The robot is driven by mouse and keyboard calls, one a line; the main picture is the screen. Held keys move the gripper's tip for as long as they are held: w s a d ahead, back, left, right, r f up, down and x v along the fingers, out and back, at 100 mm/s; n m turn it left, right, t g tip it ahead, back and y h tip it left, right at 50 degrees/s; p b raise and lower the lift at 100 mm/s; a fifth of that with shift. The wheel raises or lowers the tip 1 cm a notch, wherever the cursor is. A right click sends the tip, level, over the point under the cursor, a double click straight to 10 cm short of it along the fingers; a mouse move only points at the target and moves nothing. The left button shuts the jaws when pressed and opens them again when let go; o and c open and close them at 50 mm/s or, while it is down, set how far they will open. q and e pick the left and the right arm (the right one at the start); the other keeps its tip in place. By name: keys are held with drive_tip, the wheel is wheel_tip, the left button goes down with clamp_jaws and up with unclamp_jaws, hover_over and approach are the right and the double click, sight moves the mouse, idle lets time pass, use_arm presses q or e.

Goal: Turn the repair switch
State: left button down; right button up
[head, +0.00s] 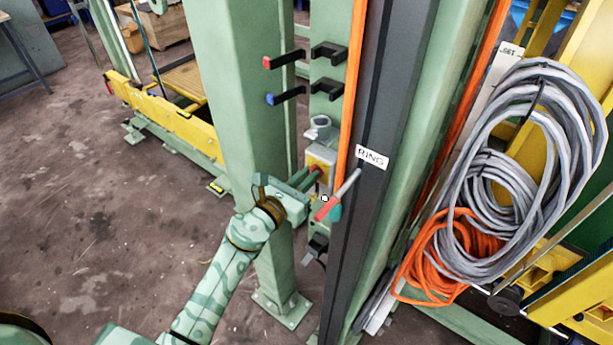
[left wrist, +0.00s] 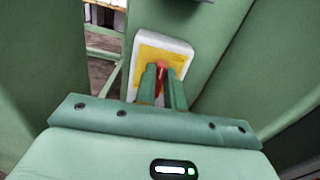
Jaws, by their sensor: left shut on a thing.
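The repair switch is a yellow-fronted box (head: 318,160) on the green post, with a red handle. In the left wrist view the yellow plate with its pale surround (left wrist: 178,50) and the red handle (left wrist: 161,70) show between the fingers. My left gripper (head: 312,174) reaches in from the left and is shut on the red handle (left wrist: 160,84). The fingers (left wrist: 162,75) hide part of the handle. My right gripper is not in view.
Black hooks with red and blue tips (head: 290,59) stick out above the switch. A lever with a red end (head: 327,208) is close below right. An orange-edged dark post with a RING label (head: 372,158) stands right; coiled cables (head: 540,150) hang beyond it.

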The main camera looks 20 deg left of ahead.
use_arm(q)
drive_tip(key=shift+w+a+f+n+p, duration=0.15)
drive_tip(key=shift+n+p, duration=0.6)
drive_tip(key=shift+n, duration=2.15)
drive_tip(key=shift+s+a+f+n+p, duration=0.1)
drive_tip(key=shift+a+f+n+p, duration=0.45)
drive_tip(key=shift+n, duration=2.35)
drive_tip(key=shift+w+d+r+n+p, duration=0.1)
drive_tip(key=shift+n+p, duration=0.9)
drive_tip(key=shift+n, duration=1.9)
drive_tip(key=shift+f, duration=0.1)
drive_tip(key=c, duration=1.5)
unclamp_jaws()
drive_tip(key=v, duration=1.6)
drive_tip(key=shift+b, duration=0.35)
